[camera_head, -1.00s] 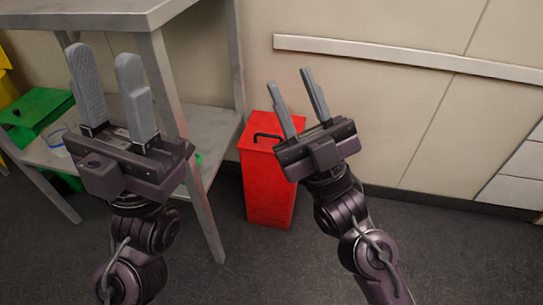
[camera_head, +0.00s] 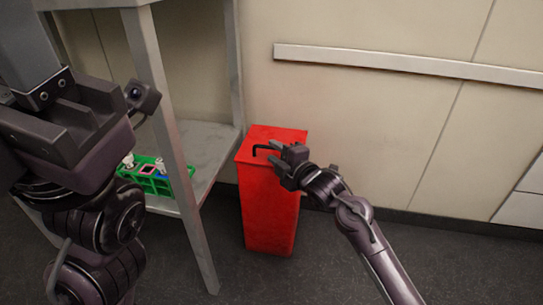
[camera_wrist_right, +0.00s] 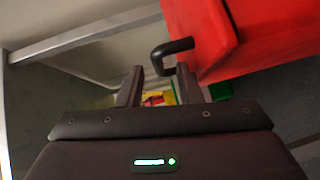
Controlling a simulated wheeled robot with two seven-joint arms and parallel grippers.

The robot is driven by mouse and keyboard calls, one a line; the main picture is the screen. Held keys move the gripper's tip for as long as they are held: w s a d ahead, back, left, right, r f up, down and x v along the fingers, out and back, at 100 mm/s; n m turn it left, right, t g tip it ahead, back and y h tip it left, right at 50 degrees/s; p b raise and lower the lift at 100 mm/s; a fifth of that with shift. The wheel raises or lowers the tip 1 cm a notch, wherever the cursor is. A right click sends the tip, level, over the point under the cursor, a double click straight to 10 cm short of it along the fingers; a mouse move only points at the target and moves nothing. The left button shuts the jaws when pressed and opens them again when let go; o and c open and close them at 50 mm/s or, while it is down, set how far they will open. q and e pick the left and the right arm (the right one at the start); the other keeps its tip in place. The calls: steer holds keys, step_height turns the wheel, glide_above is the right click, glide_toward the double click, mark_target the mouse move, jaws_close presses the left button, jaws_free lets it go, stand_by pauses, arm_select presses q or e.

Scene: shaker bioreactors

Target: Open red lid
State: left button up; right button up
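A tall red bin (camera_head: 268,215) stands on the floor beside the shelf table. Its flat red lid (camera_head: 278,133) lies level on top, apparently closed. A black bent handle (camera_head: 262,148) rises from the lid. My right gripper (camera_head: 276,153) is at the front of the lid, its fingers close to the handle. In the right wrist view the gripper (camera_wrist_right: 162,80) is open, with the handle (camera_wrist_right: 172,50) just past and between its fingertips; I cannot tell if they touch. The red bin fills the upper right there (camera_wrist_right: 250,40). My left gripper (camera_head: 30,60) is at the left edge, its fingertips cut off.
A grey metal table (camera_head: 160,110) with a lower shelf stands left of the bin; its leg is close to the bin. A green rack (camera_head: 150,178) with small items sits on that shelf. A wall with a pale rail (camera_head: 400,62) is behind. Floor at right is clear.

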steer(key=shift+b+x, duration=0.3)
steer(key=shift+x, duration=0.85)
jaws_close()
